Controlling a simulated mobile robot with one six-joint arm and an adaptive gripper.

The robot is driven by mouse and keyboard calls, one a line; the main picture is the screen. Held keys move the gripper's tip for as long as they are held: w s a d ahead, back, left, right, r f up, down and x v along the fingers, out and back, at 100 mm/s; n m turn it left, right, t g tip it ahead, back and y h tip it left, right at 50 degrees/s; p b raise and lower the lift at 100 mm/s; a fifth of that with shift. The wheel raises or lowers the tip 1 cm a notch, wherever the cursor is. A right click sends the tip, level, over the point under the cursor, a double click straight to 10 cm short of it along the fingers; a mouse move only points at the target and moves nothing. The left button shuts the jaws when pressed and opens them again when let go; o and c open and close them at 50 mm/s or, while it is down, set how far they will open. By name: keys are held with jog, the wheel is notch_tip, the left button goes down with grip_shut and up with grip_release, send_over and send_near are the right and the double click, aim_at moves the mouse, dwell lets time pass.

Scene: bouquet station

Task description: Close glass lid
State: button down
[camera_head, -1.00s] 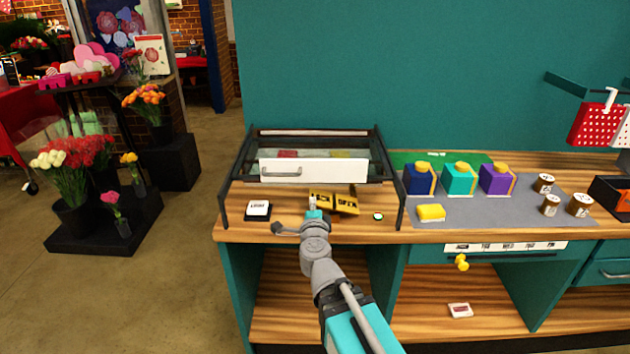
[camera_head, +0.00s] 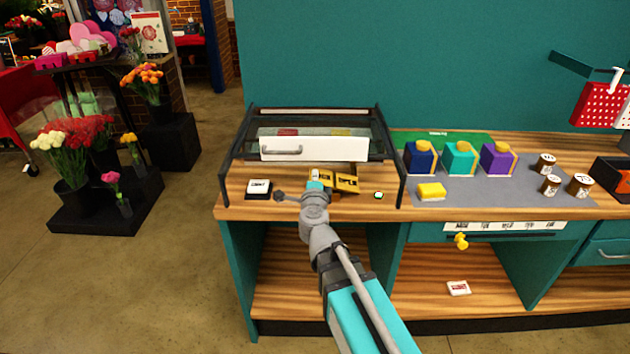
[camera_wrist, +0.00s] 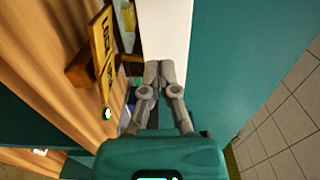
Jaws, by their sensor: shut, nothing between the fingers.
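The glass lid (camera_head: 315,119) is the black-framed clear top of a case at the back left of the counter. Its white front panel (camera_head: 335,149) has a grey bar handle (camera_head: 282,150) on the left; the panel also shows in the wrist view (camera_wrist: 166,28). Behind the panel, pale, red and yellow things show through the glass. My gripper (camera_wrist: 158,68) is shut and empty, its fingertips pointing at the white panel; I cannot tell whether they touch it. In the head view its teal body (camera_head: 314,186) is in front of and below the panel, with the fingers mostly hidden.
A yellow lettered sign (camera_head: 334,180) stands just right of my gripper. A white-topped block (camera_head: 258,187) and a small green-ringed button (camera_head: 378,195) sit on the counter (camera_head: 300,211). Coloured boxes (camera_head: 460,158) and jars (camera_head: 551,185) stand on the grey mat (camera_head: 500,190) to the right.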

aim_at(316, 152)
jog(key=w, duration=1)
jog(key=shift+w, duration=0.4)
jog(key=w, duration=1.3)
jog(key=shift+w, duration=0.35)
jog(key=shift+r, duration=0.15)
jog(key=shift+s, duration=0.5)
jog(key=s, duration=1.3)
jog(key=shift+s, duration=0.3)
